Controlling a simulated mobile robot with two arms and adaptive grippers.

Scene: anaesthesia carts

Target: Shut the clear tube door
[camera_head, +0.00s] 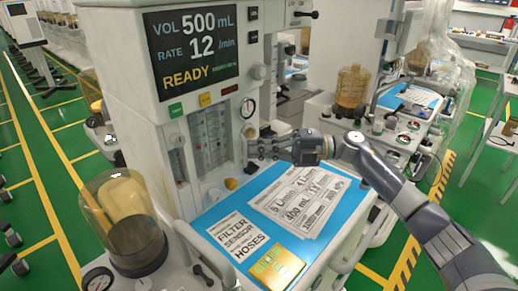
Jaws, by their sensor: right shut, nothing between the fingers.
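The anaesthesia cart (118,75) stands in the middle-left, with its clear tube panel (209,138) below the screen. Upright scaled tubes show through the clear front. I cannot tell for certain whether this door is fully shut or slightly ajar. My right gripper (254,149) is shut and empty, just right of the tube panel, beside the cart's front face and above the blue work surface. The gripper partly hides the cart front behind it. I cannot tell whether its fingertips touch the cart. My left gripper is not in view.
The blue work surface (222,203) holds a printed sheet (307,199), a filter label (238,235) and a yellow card (277,267). A clear canister (126,222) stands at front left. Another cart stands behind right.

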